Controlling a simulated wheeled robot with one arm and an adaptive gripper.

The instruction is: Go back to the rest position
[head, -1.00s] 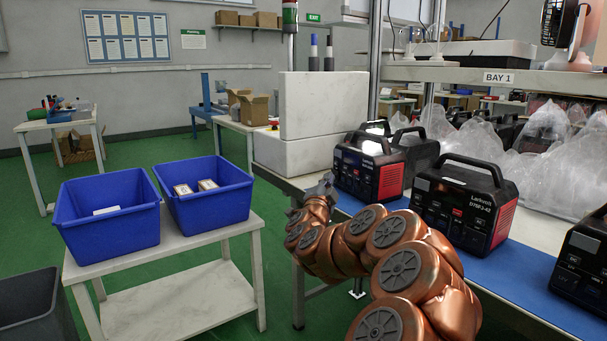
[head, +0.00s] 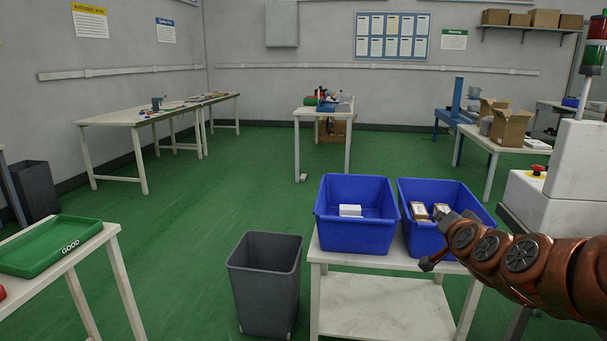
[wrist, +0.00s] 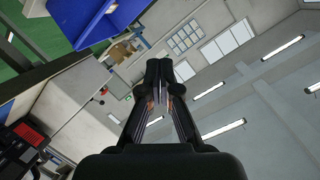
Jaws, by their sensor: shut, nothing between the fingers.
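My gripper (head: 436,256) is at the end of my copper-coloured arm, at the right of the head view. It appears in front of the right blue bin, overlapping its lower front in the picture; I cannot tell whether they touch. In the wrist view my gripper (wrist: 159,72) points up and away into the room, its fingers together and empty.
A left blue bin (head: 355,236) with a white box and a right blue bin (head: 470,190) with small boxes stand on a white table (head: 385,305). A grey waste bin (head: 264,285) stands left of it. A green tray (head: 45,248) is at the left. Green floor is open between.

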